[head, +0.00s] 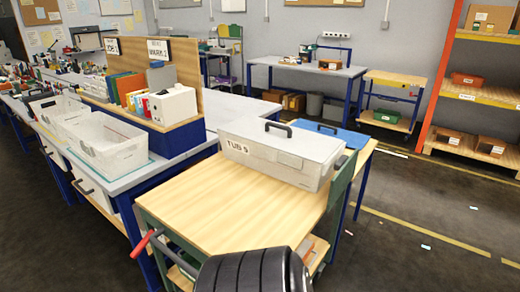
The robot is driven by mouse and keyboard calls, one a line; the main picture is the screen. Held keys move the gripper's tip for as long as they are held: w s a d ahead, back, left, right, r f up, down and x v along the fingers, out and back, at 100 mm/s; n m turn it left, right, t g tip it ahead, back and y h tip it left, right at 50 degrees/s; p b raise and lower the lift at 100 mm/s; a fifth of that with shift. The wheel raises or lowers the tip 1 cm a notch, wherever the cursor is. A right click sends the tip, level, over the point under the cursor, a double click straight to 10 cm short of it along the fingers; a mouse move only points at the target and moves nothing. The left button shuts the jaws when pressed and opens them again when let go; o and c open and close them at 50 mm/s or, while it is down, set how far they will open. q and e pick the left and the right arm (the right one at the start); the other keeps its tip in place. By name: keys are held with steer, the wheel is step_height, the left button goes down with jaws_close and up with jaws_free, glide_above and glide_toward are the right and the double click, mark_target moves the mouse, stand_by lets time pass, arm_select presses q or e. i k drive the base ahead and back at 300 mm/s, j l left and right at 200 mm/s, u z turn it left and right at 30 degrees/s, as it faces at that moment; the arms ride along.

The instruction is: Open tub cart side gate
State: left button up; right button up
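The tub cart (225,205) stands in front of me, with a pale wooden top and a green frame. A grey tub (285,150) marked "TUB 5", with a black handle on its lid, sits at its far right side. A green upright panel (341,188) stands along the cart's right edge beside the tub; it looks like the side gate and seems raised. A red-ended lever (147,243) sticks out at the front left of the cart. A dark ribbed part of mine covers the cart's near edge at the bottom. Neither gripper shows.
A blue-legged workbench (170,172) with clear bins (112,150) stands close on the cart's left. A blue-topped table (335,136) is just behind the tub. An orange shelf rack (432,80) stands at far right. Floor to the cart's right is mostly clear.

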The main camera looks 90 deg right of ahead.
mark_target(346, 166)
steer(key=k+l+z, duration=0.25)
steer(key=k+l, duration=0.5)
